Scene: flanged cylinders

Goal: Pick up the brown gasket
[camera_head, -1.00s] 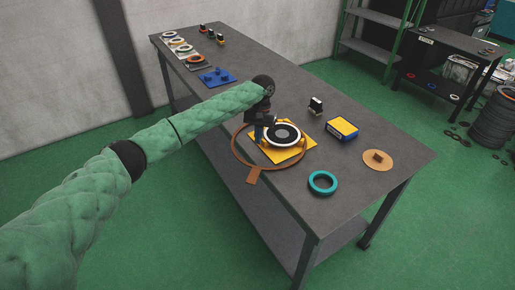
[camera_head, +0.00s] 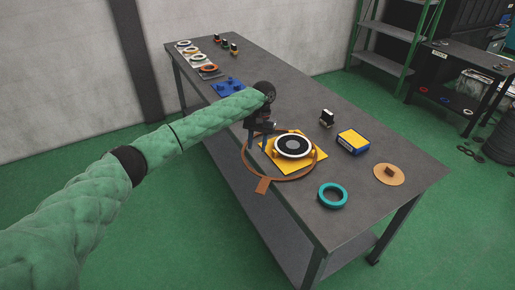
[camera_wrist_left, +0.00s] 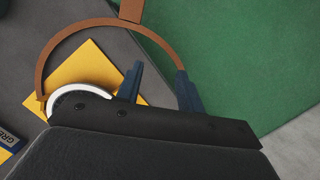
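The brown gasket (camera_head: 247,163) is a large thin ring with a square tab (camera_head: 262,186). It lies around a yellow plate (camera_head: 316,159) carrying a white-and-black round part (camera_head: 293,146), its tab at the table's front edge. My left gripper (camera_head: 258,146) is over the ring's far left part. In the left wrist view the gasket (camera_wrist_left: 63,40) curves toward my left gripper (camera_wrist_left: 162,80). Its two blue fingers are spread apart, and the right finger overlaps the ring. Contact cannot be told. The ring's part behind the gripper is hidden. My right gripper is not in view.
A teal ring (camera_head: 332,195), a blue-and-yellow box (camera_head: 353,141), a small black-and-white part (camera_head: 327,118) and a tan disc with a brown block (camera_head: 389,174) stand nearby on the table (camera_head: 300,235). A blue studded plate (camera_head: 228,87) and several rings sit at the far end.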

